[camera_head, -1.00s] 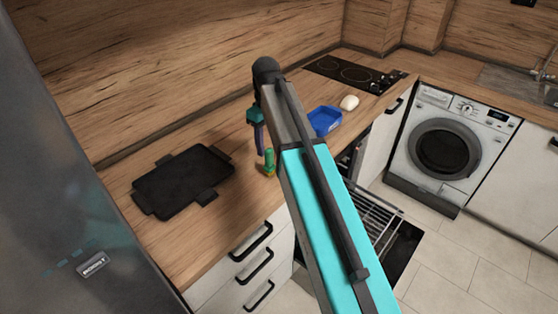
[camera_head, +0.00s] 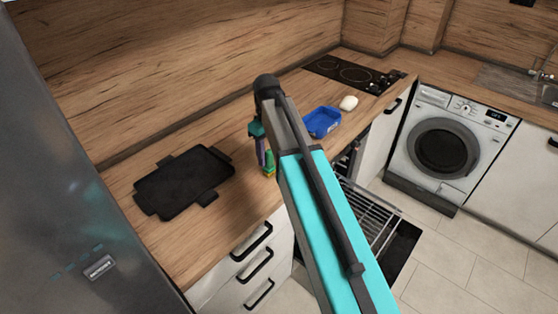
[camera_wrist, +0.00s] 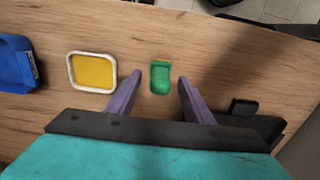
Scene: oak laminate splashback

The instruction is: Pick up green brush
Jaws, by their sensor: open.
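The green brush (camera_head: 269,163) stands on the wooden counter near its front edge, with a yellowish lower end, partly hidden by my arm and gripper in the head view. In the wrist view the green brush (camera_wrist: 160,77) shows from above as a small green shape with a yellow edge. My gripper (camera_head: 262,165) points down beside the brush. In the wrist view my gripper (camera_wrist: 158,90) is open, its two purple fingers on either side of the brush in the picture. I cannot tell whether they touch it.
A black tray (camera_head: 185,183) lies on the counter to the left. A blue container (camera_head: 322,122) and a white item (camera_head: 349,103) lie to the right. A white-rimmed yellow object (camera_wrist: 93,71) is left of the brush in the wrist view.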

